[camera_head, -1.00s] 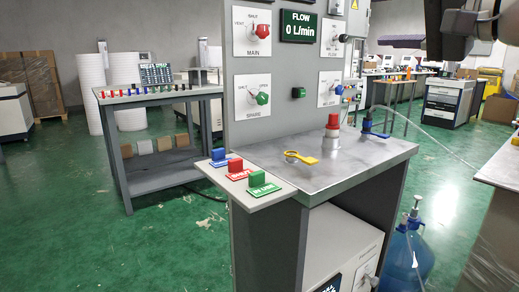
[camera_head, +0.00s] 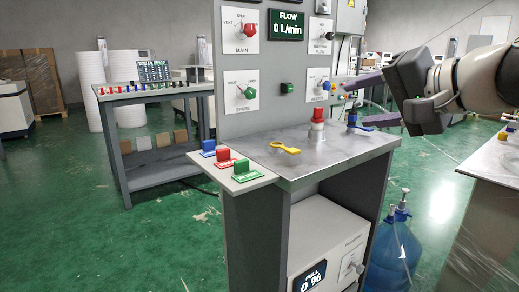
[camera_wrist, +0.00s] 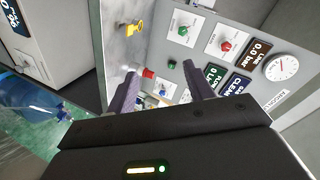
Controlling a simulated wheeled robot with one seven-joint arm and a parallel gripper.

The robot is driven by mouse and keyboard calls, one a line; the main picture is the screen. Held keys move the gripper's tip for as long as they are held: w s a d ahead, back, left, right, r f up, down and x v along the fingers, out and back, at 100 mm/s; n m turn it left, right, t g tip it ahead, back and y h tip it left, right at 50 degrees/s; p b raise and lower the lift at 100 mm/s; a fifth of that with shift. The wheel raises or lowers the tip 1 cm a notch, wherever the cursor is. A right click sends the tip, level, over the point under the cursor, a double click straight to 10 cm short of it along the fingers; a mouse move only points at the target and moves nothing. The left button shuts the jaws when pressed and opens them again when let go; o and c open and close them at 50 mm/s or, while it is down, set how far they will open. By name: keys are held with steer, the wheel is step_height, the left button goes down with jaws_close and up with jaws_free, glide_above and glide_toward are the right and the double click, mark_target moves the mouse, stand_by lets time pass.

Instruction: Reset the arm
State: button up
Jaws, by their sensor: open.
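My gripper (camera_head: 354,104) reaches in from the right, in front of the grey panel (camera_head: 233,125) and above the right side of the metal worktop (camera_head: 303,170). Its two purple fingers are spread, with nothing seen held between them. The gripper also shows from behind in the wrist view (camera_wrist: 160,72), fingers pointing at the panel. A red-capped fitting (camera_head: 317,128) and a blue-handled valve (camera_head: 354,119) stand on the worktop near the lower finger; I cannot tell the exact gap.
Blue, red and green blocks (camera_head: 241,172) stand on the left shelf. Panel knobs, such as the green one (camera_head: 247,93), stick out. A blue jug (camera_head: 393,240) stands on the floor at right.

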steer(key=s+f+n+g+h, duration=0.2)
steer(key=s+f, duration=0.3)
steer(key=f, duration=0.6)
steer(key=s+a+f+n+g+h, duration=0.1)
steer(key=s+f, duration=0.4)
steer(key=f, duration=0.7)
steer(key=s+a+f+n+g+h, duration=0.1)
steer(key=s+f+n+g+h, duration=0.2)
steer(key=f, duration=0.9)
steer(key=shift+s+h, duration=0.9)
steer(key=shift+s, duration=0.2)
